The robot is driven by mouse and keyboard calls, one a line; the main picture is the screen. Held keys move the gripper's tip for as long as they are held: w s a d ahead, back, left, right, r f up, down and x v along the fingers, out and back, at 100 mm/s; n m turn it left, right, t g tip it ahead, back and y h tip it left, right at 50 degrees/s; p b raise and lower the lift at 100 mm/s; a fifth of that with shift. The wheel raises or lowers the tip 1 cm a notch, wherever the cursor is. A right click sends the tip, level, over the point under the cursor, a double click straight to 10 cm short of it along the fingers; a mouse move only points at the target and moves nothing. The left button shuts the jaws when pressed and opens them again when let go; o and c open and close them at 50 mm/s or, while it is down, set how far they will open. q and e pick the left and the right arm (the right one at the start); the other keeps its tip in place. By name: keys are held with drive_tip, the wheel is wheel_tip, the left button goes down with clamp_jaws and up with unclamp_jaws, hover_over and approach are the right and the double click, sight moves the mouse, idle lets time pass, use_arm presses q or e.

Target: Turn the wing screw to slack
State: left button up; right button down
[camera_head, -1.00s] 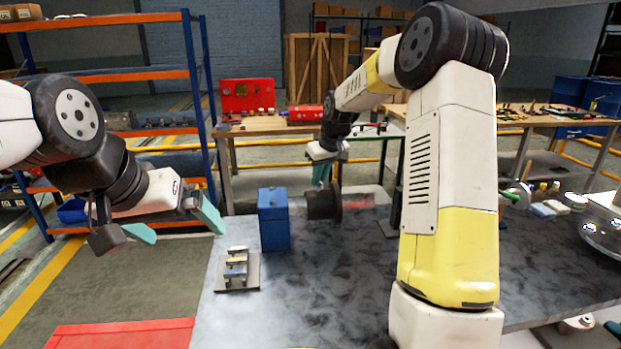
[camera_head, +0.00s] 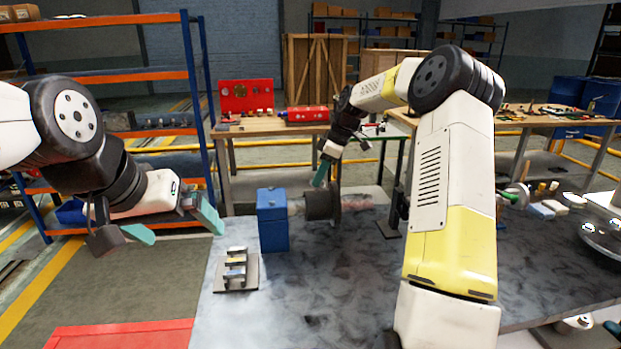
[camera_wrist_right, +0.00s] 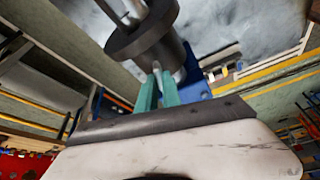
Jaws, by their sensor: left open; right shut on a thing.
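A dark cylinder with a wider flange (camera_head: 322,205) lies on its side on the grey bench, just right of a blue box (camera_head: 272,222). My right gripper (camera_head: 320,176) comes down onto the cylinder's upper side. In the right wrist view its teal fingers (camera_wrist_right: 158,84) are closed around a small grey piece, which looks like the wing screw (camera_wrist_right: 156,67), beside the dark cylinder (camera_wrist_right: 146,38). The fingers hide most of this piece, so its turn angle cannot be read. My left gripper (camera_head: 172,224) is open and empty, left of the bench.
A small plate with blocks (camera_head: 236,272) lies on the bench in front of the blue box. A shiny round dish (camera_head: 602,238) and small items are at the right. A shelf rack (camera_head: 150,76) stands behind my left arm. A red surface (camera_head: 122,335) is at lower left.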

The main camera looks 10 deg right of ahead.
drive_tip(key=shift+n, duration=0.5)
drive_tip(key=c, duration=1.5)
unclamp_jaws()
drive_tip(key=v, duration=0.7)
drive_tip(key=shift+d+r, duration=0.2)
drive_tip(key=shift+r, duration=0.15)
